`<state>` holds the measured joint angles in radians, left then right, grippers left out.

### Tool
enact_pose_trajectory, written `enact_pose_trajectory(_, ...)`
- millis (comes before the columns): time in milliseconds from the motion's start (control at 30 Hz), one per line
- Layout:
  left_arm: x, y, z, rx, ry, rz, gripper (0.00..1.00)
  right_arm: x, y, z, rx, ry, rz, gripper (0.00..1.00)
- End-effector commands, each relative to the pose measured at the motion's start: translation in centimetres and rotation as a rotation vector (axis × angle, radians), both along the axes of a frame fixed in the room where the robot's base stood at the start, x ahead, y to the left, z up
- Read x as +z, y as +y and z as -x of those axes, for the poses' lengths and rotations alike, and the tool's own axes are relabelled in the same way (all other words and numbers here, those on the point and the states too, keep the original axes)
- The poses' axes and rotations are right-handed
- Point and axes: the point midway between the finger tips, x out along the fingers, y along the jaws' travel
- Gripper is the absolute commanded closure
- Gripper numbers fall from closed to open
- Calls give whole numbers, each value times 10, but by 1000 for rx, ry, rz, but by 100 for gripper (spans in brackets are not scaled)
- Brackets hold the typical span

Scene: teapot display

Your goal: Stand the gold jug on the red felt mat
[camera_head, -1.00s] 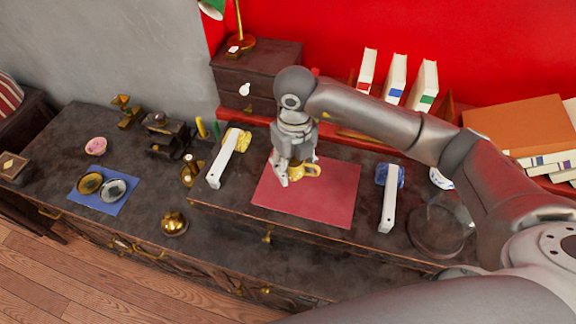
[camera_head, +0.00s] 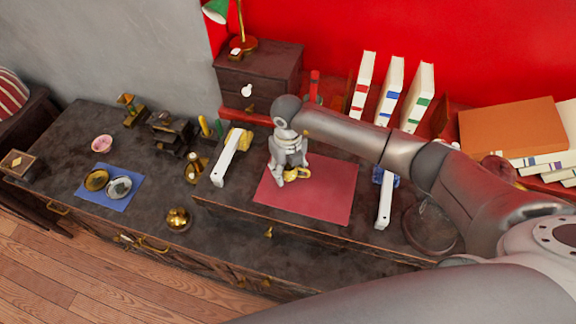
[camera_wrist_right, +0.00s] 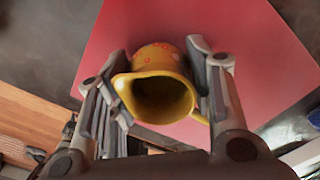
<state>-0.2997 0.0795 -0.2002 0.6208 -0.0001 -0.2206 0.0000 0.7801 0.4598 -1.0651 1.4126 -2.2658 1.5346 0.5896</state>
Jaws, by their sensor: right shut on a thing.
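The gold jug (camera_wrist_right: 160,92) is between the two fingers of my right gripper (camera_wrist_right: 160,100), which is shut on it. In the right wrist view I look into its open mouth, with the spout at the left and part of the handle at lower right. In the head view the gripper (camera_head: 290,177) hides most of the jug (camera_head: 300,176). The jug is over the left part of the red felt mat (camera_head: 325,198), at or close to its surface; contact is not clear. My left gripper is not in view.
A gold pot (camera_head: 178,219) and a blue mat (camera_head: 112,201) with two small dishes are further left. The mat's right part is clear.

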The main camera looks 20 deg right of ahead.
Motion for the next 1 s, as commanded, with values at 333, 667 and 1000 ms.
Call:
enact_pose_trajectory(333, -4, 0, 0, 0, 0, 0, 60, -3, 0, 0, -1, -1, 0, 50)
enact_pose_trajectory(667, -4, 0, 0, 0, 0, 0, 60, -3, 0, 0, -1, 0, 0, 31)
enact_pose_trajectory(1000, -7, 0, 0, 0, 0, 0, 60, 12, 0, -1, 0, -4, -2, 31)
